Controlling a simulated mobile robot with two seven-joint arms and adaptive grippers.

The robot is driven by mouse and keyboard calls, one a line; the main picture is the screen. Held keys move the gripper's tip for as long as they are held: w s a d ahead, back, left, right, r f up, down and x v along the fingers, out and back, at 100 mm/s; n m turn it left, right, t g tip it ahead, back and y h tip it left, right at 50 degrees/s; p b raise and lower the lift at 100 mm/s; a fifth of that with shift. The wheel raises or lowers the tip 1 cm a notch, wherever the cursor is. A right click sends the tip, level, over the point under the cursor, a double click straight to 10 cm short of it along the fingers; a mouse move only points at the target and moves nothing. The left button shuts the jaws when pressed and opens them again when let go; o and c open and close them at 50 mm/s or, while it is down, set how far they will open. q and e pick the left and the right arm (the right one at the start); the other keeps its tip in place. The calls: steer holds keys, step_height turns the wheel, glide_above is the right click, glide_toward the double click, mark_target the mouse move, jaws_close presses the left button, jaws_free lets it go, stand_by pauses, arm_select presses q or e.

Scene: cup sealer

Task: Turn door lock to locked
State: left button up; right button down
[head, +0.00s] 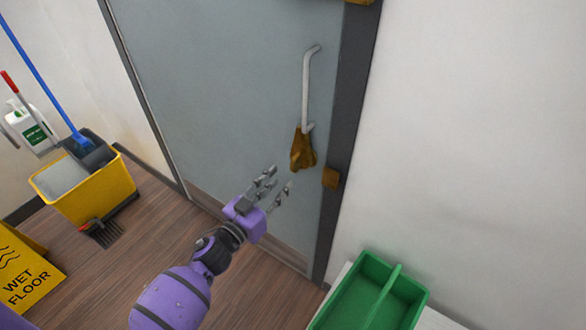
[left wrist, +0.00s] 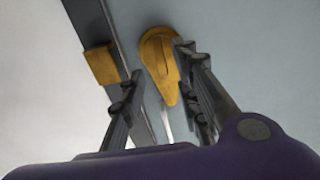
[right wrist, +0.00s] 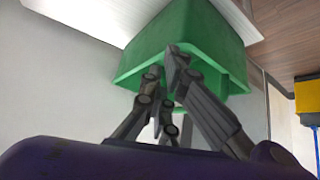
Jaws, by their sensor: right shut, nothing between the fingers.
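The door (head: 230,80) is a shut grey-blue panel in a dark frame. Its brass lock piece (head: 301,150) sits at the lower end of a long pale handle (head: 307,90). In the left wrist view the lock piece (left wrist: 157,60) is a rounded plate with a raised grip, tapering to a point. My left gripper (head: 280,180) is open and empty, just below and left of the lock in the head view. In the left wrist view its fingers are spread, with the lock beyond and between them. My right gripper (right wrist: 168,75) is shut and empty near a green bin (right wrist: 165,45).
A brass plate (head: 331,178) is on the frame beside the lock. The green bin (head: 345,305) is at the lower right, by the wall. A yellow mop bucket (head: 105,190) and wet floor sign (head: 30,275) stand at left.

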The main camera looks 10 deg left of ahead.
mark_target(291, 170)
arm_select(q)
steer(key=x, duration=0.4)
steer(key=shift+w+d, duration=0.15)
steer(key=shift+w, duration=0.25)
steer(key=shift+x, duration=0.75)
arm_select(e)
steer(key=shift+w+a+r, duration=0.1)
steer(key=shift+w+r, duration=0.1)
steer(key=shift+w, duration=0.35)
arm_select(q)
steer(key=shift+f, duration=0.1)
steer(key=shift+c, duration=0.5)
jaws_close()
